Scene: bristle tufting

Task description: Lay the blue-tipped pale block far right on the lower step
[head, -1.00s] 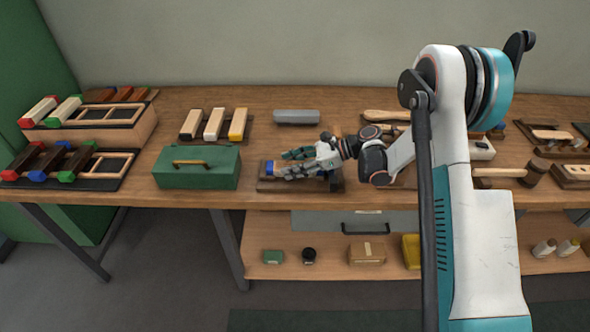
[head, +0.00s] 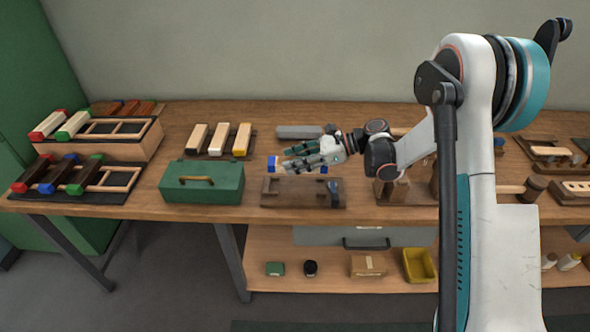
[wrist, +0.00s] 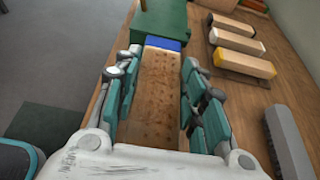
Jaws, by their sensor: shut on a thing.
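My gripper (head: 308,162) is shut on the pale block with the blue tip (head: 273,164). The block appears raised above and behind the brown wooden holder (head: 290,198). In the wrist view the block (wrist: 157,85) lies lengthwise between the teal fingers, with holes in its face and the blue end pointing away. The lower step (head: 92,197) is at the far left, a dark board with three dark blocks tipped red, blue and green. To their right is a pale open frame (head: 135,171). The block's near end is hidden by my gripper.
The upper step (head: 125,150) holds two pale blocks tipped red and green and an open frame. A green toolbox (head: 202,183) stands between the steps and my gripper. Three pale blocks (head: 218,140) lie behind it. A grey block (head: 297,131) lies behind my gripper.

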